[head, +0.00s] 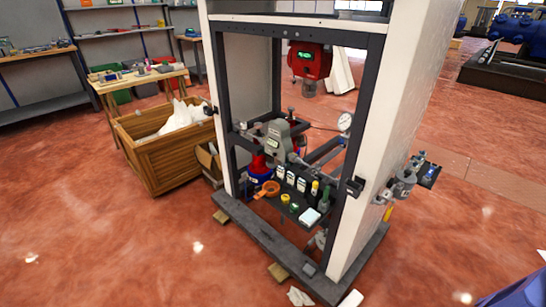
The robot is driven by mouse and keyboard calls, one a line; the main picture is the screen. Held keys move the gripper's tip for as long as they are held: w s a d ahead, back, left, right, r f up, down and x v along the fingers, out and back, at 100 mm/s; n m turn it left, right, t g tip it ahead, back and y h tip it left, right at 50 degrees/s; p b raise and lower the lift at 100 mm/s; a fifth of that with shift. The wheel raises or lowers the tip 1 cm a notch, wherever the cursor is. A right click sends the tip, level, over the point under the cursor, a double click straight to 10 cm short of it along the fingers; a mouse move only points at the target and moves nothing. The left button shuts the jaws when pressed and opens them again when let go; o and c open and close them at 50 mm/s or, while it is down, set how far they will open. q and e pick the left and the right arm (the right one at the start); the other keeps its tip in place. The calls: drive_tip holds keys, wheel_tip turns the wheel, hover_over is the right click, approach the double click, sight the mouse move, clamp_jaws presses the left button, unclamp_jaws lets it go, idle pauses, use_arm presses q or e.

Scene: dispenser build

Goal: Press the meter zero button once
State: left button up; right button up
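The dispenser cabinet frame (377,90) stands upright in the middle of the head view, with its front open. A grey meter body (279,132) with a small greenish display (273,144) sits inside at mid height, among pipes. A red unit (310,62) with a lit green display hangs near the top of the opening. The zero button is too small to make out on either one. Neither of my grippers shows in this view.
A dark shelf (273,201) inside the frame bears several small parts. A pressure gauge (345,121) is at the opening's right. A grey fitting (404,184) juts from the right side panel. A wooden crate (167,163) stands left. Red floor in front is mostly clear.

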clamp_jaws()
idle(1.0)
